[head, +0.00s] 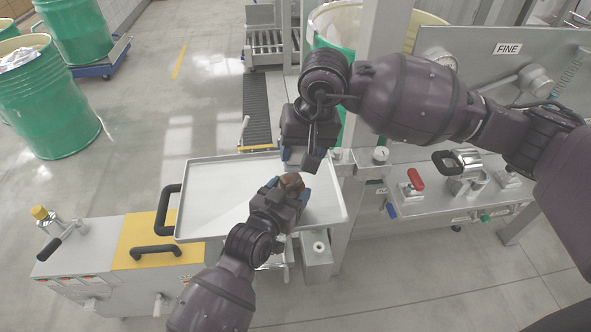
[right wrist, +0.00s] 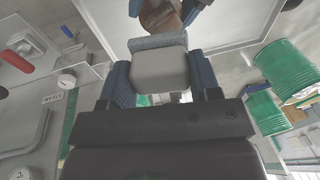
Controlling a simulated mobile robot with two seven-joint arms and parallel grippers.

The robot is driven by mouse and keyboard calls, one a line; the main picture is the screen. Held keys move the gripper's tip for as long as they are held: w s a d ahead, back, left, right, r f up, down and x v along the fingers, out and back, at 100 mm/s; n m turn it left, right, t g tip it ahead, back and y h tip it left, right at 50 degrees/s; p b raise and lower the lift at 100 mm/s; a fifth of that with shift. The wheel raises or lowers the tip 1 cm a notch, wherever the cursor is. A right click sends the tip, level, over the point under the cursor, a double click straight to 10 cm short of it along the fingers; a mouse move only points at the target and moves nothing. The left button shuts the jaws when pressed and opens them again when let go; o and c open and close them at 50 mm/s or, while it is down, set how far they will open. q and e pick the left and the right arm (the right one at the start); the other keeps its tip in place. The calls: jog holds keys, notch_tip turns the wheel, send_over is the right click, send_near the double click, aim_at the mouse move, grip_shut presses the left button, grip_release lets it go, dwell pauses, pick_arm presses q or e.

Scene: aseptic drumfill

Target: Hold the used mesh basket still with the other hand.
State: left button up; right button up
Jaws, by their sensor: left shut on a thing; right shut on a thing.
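A small brown, rounded piece, which looks like the used mesh basket (head: 292,182), is between the fingers of my left gripper (head: 287,188), above the pale tray. The gripper is shut on it. My right gripper (head: 303,158) points down just above and behind it. In the right wrist view, the right gripper (right wrist: 162,82) is shut on a pale grey block-like piece (right wrist: 160,68) with a rough blue-grey edge. The brown basket also shows in that view (right wrist: 160,18), just past the grey piece. I cannot tell whether the two pieces touch.
The pale tray (head: 210,200) with raised rim lies under both grippers, mostly bare on its left. A yellow-topped cart (head: 150,236) with black handles stands at left. A steel panel with a red-handled valve (head: 416,180) stands at right. Green drums (head: 50,105) stand far left.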

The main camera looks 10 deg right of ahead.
jog(key=shift+n+h, duration=0.3)
jog(key=r, duration=0.1)
jog(key=w+a+r, duration=0.1)
jog(key=r, duration=0.1)
jog(key=a+r, duration=0.1)
jog(key=shift+w+r, duration=0.2)
jog(key=shift+r, duration=0.2)
jog(key=s+r+m+g+h, duration=0.1)
jog(key=s+r+m, duration=0.3)
jog(key=m, duration=0.6)
jog(key=f, duration=0.5)
jog(key=shift+w+a, duration=0.2)
jog(key=shift+w, duration=0.1)
